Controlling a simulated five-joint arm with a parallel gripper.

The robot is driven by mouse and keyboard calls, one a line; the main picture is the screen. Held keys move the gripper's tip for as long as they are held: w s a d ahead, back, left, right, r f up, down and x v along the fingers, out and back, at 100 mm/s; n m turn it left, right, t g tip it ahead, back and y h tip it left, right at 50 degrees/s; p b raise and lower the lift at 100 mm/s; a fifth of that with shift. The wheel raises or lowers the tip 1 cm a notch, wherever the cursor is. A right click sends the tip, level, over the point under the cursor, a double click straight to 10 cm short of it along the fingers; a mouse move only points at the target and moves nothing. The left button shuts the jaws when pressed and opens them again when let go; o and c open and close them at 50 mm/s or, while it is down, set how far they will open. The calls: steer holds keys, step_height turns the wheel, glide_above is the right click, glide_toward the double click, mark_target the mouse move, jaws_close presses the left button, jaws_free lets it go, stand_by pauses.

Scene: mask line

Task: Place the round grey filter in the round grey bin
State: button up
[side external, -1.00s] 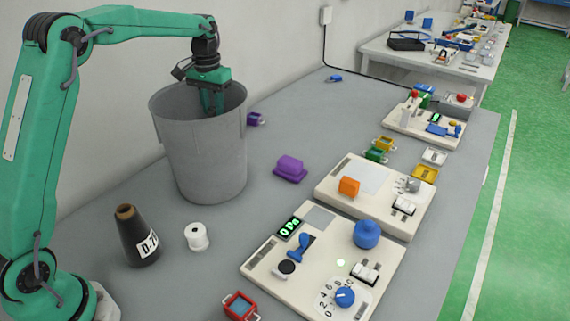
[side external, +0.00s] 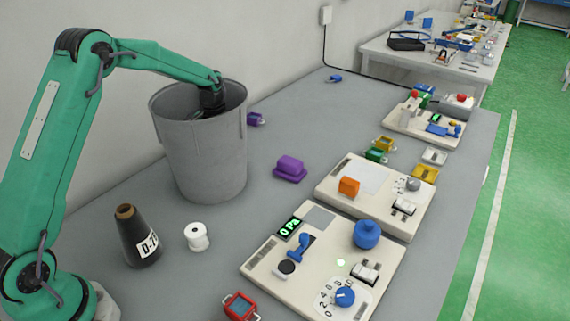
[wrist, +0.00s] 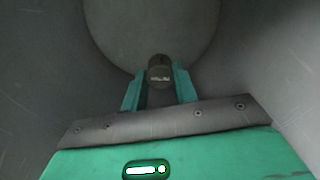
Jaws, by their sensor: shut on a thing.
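The round grey bin (side external: 205,150) is a tall tapered bucket standing on the bench at the back left. My gripper reaches down inside it, and the near wall hides its fingers in the side view. In the wrist view my gripper (wrist: 159,82) is shut on the round grey filter (wrist: 159,70), a small dark grey round piece held between the two green fingertips. The bin's curved inner wall (wrist: 45,60) surrounds the gripper, and its round floor (wrist: 150,25) lies beyond the filter. I cannot tell whether the filter touches the floor.
A black cone labelled D-7 (side external: 138,237) and a white spool (side external: 196,237) stand in front of the bin. A purple block (side external: 290,168) lies to its right. Cream panels (side external: 320,262) with knobs and switches fill the right side.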

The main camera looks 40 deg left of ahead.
steer(key=shift+f, duration=0.1)
steer(key=shift+f, duration=1.85)
steer(key=shift+f, duration=0.1)
steer(key=o, duration=0.9)
steer(key=shift+o, duration=0.2)
step_height(320, 180, up, 12)
steer(key=shift+r, duration=0.15)
